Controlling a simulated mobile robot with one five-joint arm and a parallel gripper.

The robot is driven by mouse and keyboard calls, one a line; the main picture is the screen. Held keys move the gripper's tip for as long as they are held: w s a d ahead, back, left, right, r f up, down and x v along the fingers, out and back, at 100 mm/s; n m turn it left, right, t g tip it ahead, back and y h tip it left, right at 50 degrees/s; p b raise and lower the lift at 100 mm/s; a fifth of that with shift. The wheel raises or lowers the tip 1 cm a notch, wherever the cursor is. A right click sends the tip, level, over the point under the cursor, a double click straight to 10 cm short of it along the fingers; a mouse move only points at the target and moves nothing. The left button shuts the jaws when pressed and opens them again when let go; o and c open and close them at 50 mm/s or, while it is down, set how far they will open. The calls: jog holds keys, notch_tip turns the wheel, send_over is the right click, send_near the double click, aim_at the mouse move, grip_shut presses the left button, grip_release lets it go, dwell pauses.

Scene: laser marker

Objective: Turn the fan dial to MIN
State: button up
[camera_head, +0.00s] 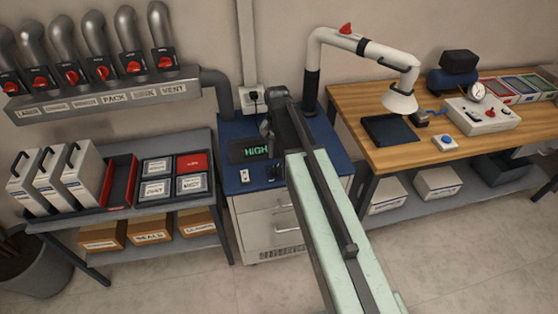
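The fan unit is a white cabinet (258,222) with a blue top (232,128), in the middle of the head view. A dark box on it has a display (257,150) with green letters reading HIGH. My pale green arm reaches up from the bottom to this box. My gripper (267,126) is a small dark shape at the box's upper right. Its fingers are too small and too covered by the arm to tell open from shut. I cannot make out the fan dial; the arm and gripper hide the right side of the box. Contact cannot be told.
A small white switch (244,176) is on the blue top. Left stands a grey shelf (125,222) with boxes, under labelled pipes with red knobs (71,75). Right is a wooden bench (362,98) with a white extraction arm (375,50). A wall socket (252,96) is behind.

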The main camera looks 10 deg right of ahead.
aim_at(278, 167)
jog(key=shift+w+r, duration=0.2)
jog(key=shift+w, duration=0.35)
jog(key=shift+s+f+b, duration=0.15)
jog(key=shift+f+b, duration=0.15)
notch_tip(278, 167, down, 8)
jog(key=b, duration=0.7)
jog(key=shift+r+b, duration=0.2)
jog(key=shift+b, duration=0.1)
jog(key=shift+r, duration=0.1)
jog(key=shift+c, duration=0.3)
grip_shut()
jog(key=shift+d, duration=0.35)
jog(key=shift+a, duration=0.25)
